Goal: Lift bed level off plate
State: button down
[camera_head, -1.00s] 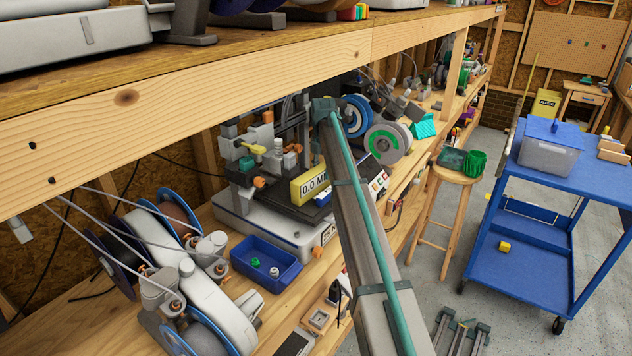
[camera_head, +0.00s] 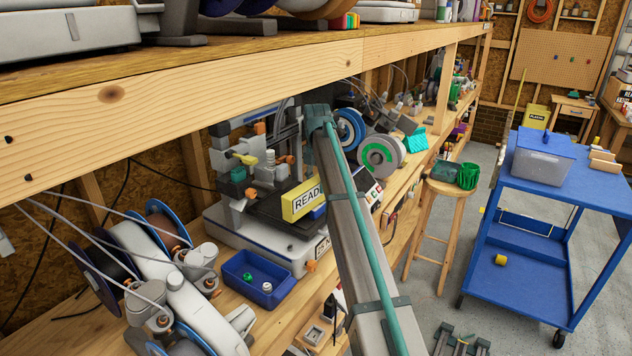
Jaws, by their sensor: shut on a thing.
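A yellow display block (camera_head: 301,202) faces me at the front of the printer's dark plate (camera_head: 264,212); its visible letters read "READ" and my arm cuts off the rest. A small blue piece (camera_head: 318,212) shows just below it beside my arm. I cannot tell whether either belongs to the bed level. The plate belongs to a grey-white printer (camera_head: 255,243) on the wooden bench. My arm slants across the middle of the view, in front of the plate's right part. My gripper is hidden, so its hold and any gap above the plate do not show.
A blue bin (camera_head: 243,283) with small parts stands before the printer. Filament spools (camera_head: 378,157) stand behind my arm to the right. A thick wooden shelf edge (camera_head: 160,100) crosses above the bench. A stool (camera_head: 436,215) and a blue cart (camera_head: 535,270) stand on the right.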

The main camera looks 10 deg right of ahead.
jog(key=s+a, duration=0.1)
jog(key=s, duration=1)
jog(key=shift+r+b, duration=0.45)
jog(key=shift+s+a+p, duration=0.1)
jog(key=shift+p, duration=0.25)
dwell(0.7)
jog(key=s+d+p, duration=0.4)
jog(key=s+d, duration=0.5)
jog(key=d, duration=0.1)
jog(key=shift+s+d+p, duration=0.15)
jog(key=shift+s+p, duration=0.1)
jog(key=shift+p, duration=0.15)
dwell(1.0)
jog(key=shift+r, duration=0.1)
dwell(0.3)
